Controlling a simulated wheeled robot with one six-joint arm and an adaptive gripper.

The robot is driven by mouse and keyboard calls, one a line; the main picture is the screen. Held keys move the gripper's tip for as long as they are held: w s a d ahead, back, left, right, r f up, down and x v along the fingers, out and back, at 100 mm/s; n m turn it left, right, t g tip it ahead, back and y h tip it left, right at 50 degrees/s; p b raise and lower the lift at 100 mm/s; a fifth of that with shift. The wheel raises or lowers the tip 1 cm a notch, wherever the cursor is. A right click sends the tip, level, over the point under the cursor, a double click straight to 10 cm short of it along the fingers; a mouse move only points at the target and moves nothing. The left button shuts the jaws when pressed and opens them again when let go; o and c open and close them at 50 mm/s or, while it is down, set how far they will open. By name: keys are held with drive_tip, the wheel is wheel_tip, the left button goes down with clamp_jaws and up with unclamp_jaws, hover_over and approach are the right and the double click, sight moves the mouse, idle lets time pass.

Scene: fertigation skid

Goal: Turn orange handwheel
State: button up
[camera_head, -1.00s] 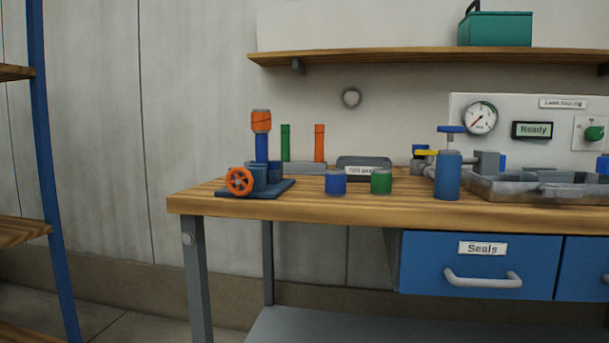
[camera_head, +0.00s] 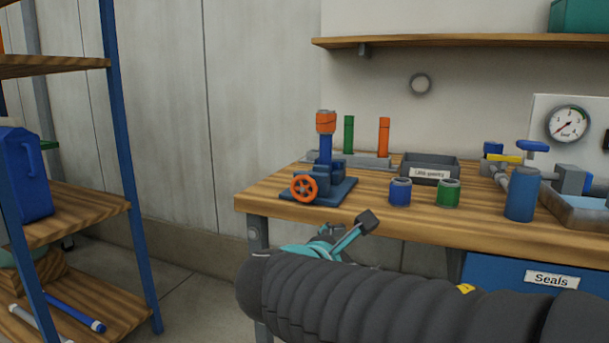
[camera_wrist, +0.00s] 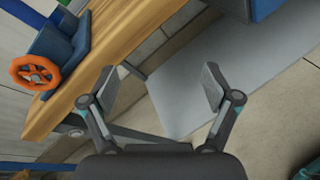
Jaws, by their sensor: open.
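The orange handwheel (camera_head: 304,189) is a small spoked wheel on the front of a blue valve unit (camera_head: 327,184) with an orange-topped column. The unit stands at the left end of the wooden workbench (camera_head: 410,218). In the wrist view the handwheel (camera_wrist: 35,73) shows at the left, beyond the left fingertip and not between the fingers. My gripper (camera_wrist: 158,88) is open and empty, its two pads wide apart. In the head view my gripper (camera_head: 347,236) is in front of the bench's front edge, below and right of the handwheel, partly hidden by my arm.
Blue (camera_head: 400,192) and green (camera_head: 448,193) cups stand right of the valve unit, with a grey bin (camera_head: 430,168) behind. A blue cylinder (camera_head: 521,194) is further right. A shelving rack (camera_head: 120,140) stands at the left, with open floor between it and the bench.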

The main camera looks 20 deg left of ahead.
sight(303, 188)
drive_tip(key=s+a+r+n+t+y+p, duration=0.1)
drive_tip(key=a+r+n+t+y, duration=0.15)
drive_tip(key=a, duration=0.45)
drive_tip(key=s+a+r+n+t+y+p, duration=0.1)
drive_tip(key=a+r+n+t, duration=0.1)
drive_tip(key=a+r+n, duration=0.35)
drive_tip(key=w, duration=0.4)
drive_tip(key=w+f+m, duration=0.1)
drive_tip(key=w, duration=0.3)
drive_tip(key=w+m, duration=0.1)
drive_tip(key=w, duration=0.4)
drive_tip(key=shift+w+a+f+g+h+p, duration=0.1)
drive_tip(key=shift+f+g+h+p, duration=0.15)
drive_tip(key=shift+p, duration=0.1)
